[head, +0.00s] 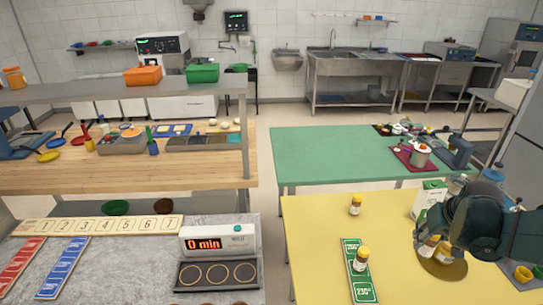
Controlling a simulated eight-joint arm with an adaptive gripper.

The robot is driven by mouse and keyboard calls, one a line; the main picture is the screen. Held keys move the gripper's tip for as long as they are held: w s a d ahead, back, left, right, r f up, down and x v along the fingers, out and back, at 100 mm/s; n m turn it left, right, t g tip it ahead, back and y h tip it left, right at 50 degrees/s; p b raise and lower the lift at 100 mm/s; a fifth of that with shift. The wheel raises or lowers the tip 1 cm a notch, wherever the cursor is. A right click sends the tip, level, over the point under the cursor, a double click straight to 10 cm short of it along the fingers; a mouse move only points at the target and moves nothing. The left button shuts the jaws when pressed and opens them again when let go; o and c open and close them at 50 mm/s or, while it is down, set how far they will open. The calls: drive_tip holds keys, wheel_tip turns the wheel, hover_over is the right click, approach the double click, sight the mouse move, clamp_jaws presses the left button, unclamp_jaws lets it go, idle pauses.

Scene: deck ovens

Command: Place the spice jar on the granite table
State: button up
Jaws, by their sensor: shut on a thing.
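The granite table (130,265) is the grey speckled top at the lower left. My gripper (432,238) is at the right, over the yellow table, shut on a spice jar (428,249) with a yellow cap. The gripper partly hides this jar, and I cannot tell whether it touches the round brown mat (443,268) below. Another similar jar (444,252) is close beside it. One more jar (361,259) stands on a green strip, and another (355,204) stands farther back on the yellow table.
The granite table holds a timer (218,239) with a dark three-ring tray (218,274), a numbered board (97,225), and red and blue strips at left. Bare granite lies between the blue strip and the tray. A gap separates it from the yellow table (312,232). A carton (428,197) stands near my gripper.

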drive_tip(key=w+a+n+y+b, duration=0.1)
drive_tip(key=w+a+n, duration=0.1)
drive_tip(key=w+a, duration=0.7)
drive_tip(key=w+a+n+y+b, duration=0.1)
drive_tip(key=w+a+n, duration=0.35)
drive_tip(key=a, duration=0.75)
drive_tip(key=w+a+n, duration=0.1)
drive_tip(key=a, duration=1.1)
drive_tip(key=w+a+n+y+b, duration=0.1)
drive_tip(key=w+a, duration=0.1)
drive_tip(key=a, duration=1)
drive_tip(key=w+a+n+y, duration=0.1)
drive_tip(key=w+a+n, duration=0.1)
drive_tip(key=a, duration=1)
drive_tip(key=shift+a+r+g, duration=0.1)
drive_tip(key=shift+r+g, duration=0.05)
drive_tip(key=shift+g, duration=0.25)
drive_tip(key=s+a+n+g+y+b, duration=0.15)
drive_tip(key=s+a, duration=0.35)
drive_tip(key=a, duration=0.7)
drive_tip(key=s+a+n, duration=0.2)
drive_tip(key=s+a, duration=0.4)
drive_tip(key=a, duration=0.5)
drive_tip(key=s+a+n+b, duration=0.15)
drive_tip(key=s+a, duration=0.35)
drive_tip(key=a, duration=0.7)
drive_tip(key=shift+n, duration=0.25)
drive_tip(key=shift+a+f+p, duration=0.1)
drive_tip(key=shift+f+p, duration=0.2)
drive_tip(key=shift+f, duration=2.45)
